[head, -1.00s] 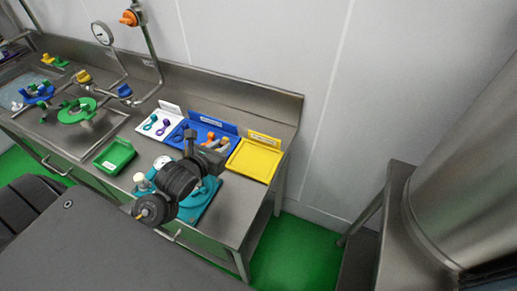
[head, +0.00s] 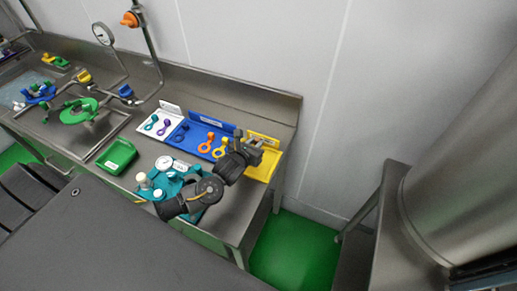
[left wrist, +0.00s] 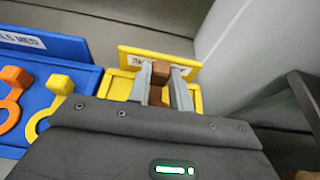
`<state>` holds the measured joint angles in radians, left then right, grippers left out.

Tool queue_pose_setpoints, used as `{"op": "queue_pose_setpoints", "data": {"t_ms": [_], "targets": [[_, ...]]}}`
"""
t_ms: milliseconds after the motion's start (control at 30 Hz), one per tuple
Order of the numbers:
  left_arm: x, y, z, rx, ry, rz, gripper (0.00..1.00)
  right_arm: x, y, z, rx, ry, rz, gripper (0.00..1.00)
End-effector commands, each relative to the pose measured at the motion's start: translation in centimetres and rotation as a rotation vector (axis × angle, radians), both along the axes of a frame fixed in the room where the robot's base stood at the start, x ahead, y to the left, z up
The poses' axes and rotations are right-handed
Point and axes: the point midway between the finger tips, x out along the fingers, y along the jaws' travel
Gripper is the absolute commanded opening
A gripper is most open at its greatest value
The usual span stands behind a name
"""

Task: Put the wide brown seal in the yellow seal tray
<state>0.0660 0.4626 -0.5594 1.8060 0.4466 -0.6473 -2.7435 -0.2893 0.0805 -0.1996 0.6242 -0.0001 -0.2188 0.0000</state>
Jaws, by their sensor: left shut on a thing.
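The brown seal (left wrist: 160,72) is between the fingers of my left gripper (left wrist: 164,88) in the left wrist view; its lower part is mostly hidden by the gripper body. In the head view my left gripper (head: 254,148) is over the yellow seal tray (head: 262,172), at the right end of the bench. The tray's raised yellow back also shows behind the fingers in the left wrist view (left wrist: 128,60). I cannot tell how far the seal is above the tray floor. My right gripper is not in view.
A blue tray (head: 186,141) beside the yellow one holds an orange seal (head: 206,143) and a yellow seal (head: 220,149). A white tray (head: 150,134) holds teal and purple seals. A green tray (head: 117,155) and a teal device (head: 160,181) stand nearer the front.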

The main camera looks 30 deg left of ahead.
Motion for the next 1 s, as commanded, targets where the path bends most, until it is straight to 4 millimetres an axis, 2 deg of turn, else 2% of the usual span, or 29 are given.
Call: {"op": "queue_pose_setpoints", "data": {"t_ms": [233, 500, 900, 933, 1000], "targets": [[0.5, -0.2, -0.6, 0.000, 0.000, 0.000, 0.00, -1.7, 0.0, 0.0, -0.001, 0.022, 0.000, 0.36], [0.8, -0.4, -3.7, -0.001, 0.002, 0.000, 0.00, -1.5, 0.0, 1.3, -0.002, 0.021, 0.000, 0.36], [0.8, -0.4, -4.4, 0.000, 0.001, -0.001, 0.00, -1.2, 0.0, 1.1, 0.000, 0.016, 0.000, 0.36], [0.8, -0.4, -4.3, 0.000, 0.000, -0.001, 0.23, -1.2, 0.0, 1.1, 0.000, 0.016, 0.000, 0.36], [0.8, -0.4, -4.3, 0.000, 0.000, -0.001, 0.32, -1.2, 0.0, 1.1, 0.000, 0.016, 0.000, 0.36]]}}
